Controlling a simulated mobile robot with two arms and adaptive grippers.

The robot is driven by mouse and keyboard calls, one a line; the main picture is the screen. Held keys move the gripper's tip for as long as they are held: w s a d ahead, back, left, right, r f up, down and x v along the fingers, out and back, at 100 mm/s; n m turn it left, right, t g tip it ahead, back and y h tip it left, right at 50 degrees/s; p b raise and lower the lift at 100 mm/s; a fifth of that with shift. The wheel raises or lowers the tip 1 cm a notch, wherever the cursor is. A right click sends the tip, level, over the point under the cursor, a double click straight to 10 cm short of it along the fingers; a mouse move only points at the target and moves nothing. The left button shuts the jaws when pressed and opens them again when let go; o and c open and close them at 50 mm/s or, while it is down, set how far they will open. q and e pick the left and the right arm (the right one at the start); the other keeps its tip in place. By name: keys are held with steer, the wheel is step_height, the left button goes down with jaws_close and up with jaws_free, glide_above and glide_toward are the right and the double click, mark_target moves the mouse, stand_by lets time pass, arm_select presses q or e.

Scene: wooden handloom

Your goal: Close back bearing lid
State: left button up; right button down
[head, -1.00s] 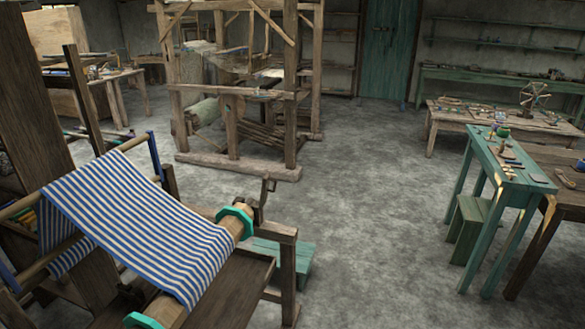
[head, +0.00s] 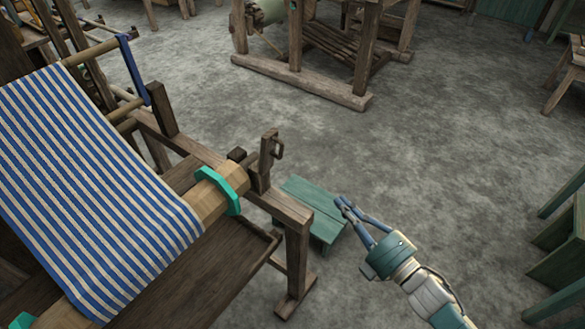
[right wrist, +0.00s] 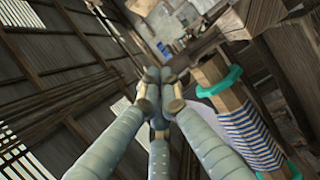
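The lid, as far as I can tell, is the upright dark wooden piece with a small loop (head: 268,158) at the loom's right corner post in the head view. It stands up, open, beside the end of the round cloth beam (head: 208,192). My right gripper (head: 342,203) is to the right of it and nearer the camera, apart from it and empty. Its fingers meet at the tips, which also shows in the right wrist view (right wrist: 158,88). My left gripper is in neither current view.
Blue-and-white striped cloth (head: 75,170) runs over the loom to the beam, which carries a turquoise ring (head: 219,190). A low green bench (head: 312,203) stands behind the loom post (head: 297,255). Another wooden frame (head: 310,85) stands further back.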

mark_target(283, 149)
steer(key=s+a+r+n+y, duration=0.2)
steer(key=a+r+n+y, duration=0.15)
steer(key=r, duration=0.35)
steer(key=shift+g+h, duration=0.25)
steer(key=shift+g, duration=0.05)
steer(key=p+x, duration=0.2)
steer(key=x, duration=1)
steer(key=shift+w+a+f+p, duration=0.1)
steer(key=shift+f+p, duration=0.05)
steer(key=shift+p, duration=0.25)
arm_select(q)
step_height(283, 149, up, 2)
steer(key=shift+r, duration=0.1)
arm_select(e)
steer(key=shift+w+a, duration=0.45)
steer(key=shift+w, duration=0.05)
arm_select(q)
steer(key=shift+d, duration=0.1)
